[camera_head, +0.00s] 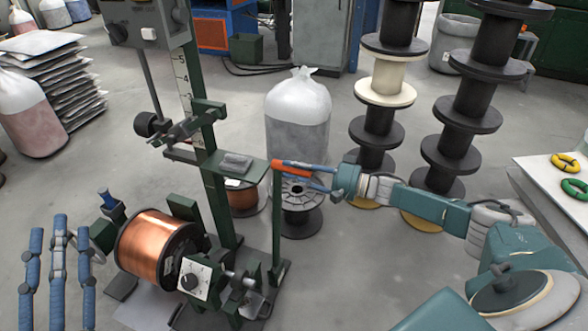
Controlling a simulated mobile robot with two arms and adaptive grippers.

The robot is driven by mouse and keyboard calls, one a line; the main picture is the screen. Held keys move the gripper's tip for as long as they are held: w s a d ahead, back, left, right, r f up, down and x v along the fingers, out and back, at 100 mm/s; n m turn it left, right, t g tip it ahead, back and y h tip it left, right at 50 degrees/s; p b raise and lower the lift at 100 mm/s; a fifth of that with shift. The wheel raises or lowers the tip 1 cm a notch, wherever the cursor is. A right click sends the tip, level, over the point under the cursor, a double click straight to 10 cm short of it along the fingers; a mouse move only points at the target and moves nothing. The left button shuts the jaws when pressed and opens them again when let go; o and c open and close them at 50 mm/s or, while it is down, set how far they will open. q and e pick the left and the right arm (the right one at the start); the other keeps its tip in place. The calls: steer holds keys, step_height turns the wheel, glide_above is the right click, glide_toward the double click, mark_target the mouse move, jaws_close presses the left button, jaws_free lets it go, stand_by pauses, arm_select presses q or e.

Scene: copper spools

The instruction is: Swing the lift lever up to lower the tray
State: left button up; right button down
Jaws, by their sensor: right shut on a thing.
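The lift lever's orange grip (291,168) lies nearly level, at the top of a thin green upright (277,225). The fingers partly cover that end. A small flat green plate (256,174), which looks like the tray, sits just left of the grip on the machine's column, with a grey piece on it. My left gripper (60,245) is at the lower left, fingers spread and pointing up, empty.
A bagged drum (298,115) and black spool stacks (470,115) stand behind. A white table (560,205) with coloured rings is at right.

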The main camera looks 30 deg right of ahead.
steer(key=c, duration=1.7)
jaws_free()
steer(key=shift+w+d+r, duration=0.1)
steer(key=shift+w+d, duration=0.1)
steer(key=shift+d, duration=0.25)
steer(key=shift+o, duration=1.1)
steer(key=shift+a, duration=0.1)
steer(key=shift+s+f, duration=0.2)
steer(key=shift+s, duration=0.05)
steer(key=v, duration=1.1)
steer(key=shift+s+d, duration=0.15)
steer(key=shift+d, duration=0.2)
steer(key=shift+a, duration=0.1)
